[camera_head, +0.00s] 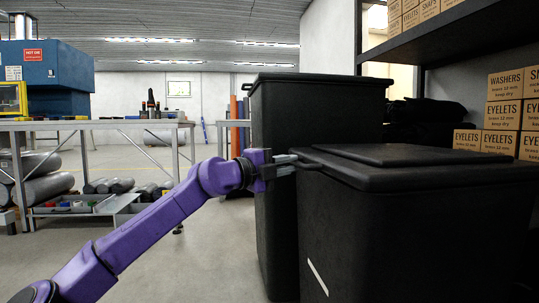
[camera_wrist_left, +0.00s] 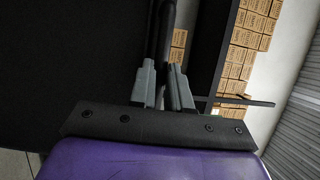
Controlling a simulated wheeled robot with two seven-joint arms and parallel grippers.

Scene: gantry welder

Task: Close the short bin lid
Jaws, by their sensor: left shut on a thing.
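The short bin (camera_head: 400,235) is black and stands at the right front. Its black lid (camera_head: 430,175) lies about level over the top, with a raised flat panel. I see no clear gap under its near edge. My left gripper (camera_head: 288,163) is at the lid's left end, shut on a dark edge or handle of it. In the left wrist view the two grey fingers (camera_wrist_left: 165,88) stand either side of a thin dark bar; the exact grip is hard to make out. My right gripper is not in view.
A taller black bin (camera_head: 315,120) stands close behind the left gripper, its lid down. A dark shelf (camera_head: 460,40) with cardboard boxes (camera_head: 502,85) is at the right. A metal workbench (camera_head: 100,125) is at the back left. The floor at left centre is clear.

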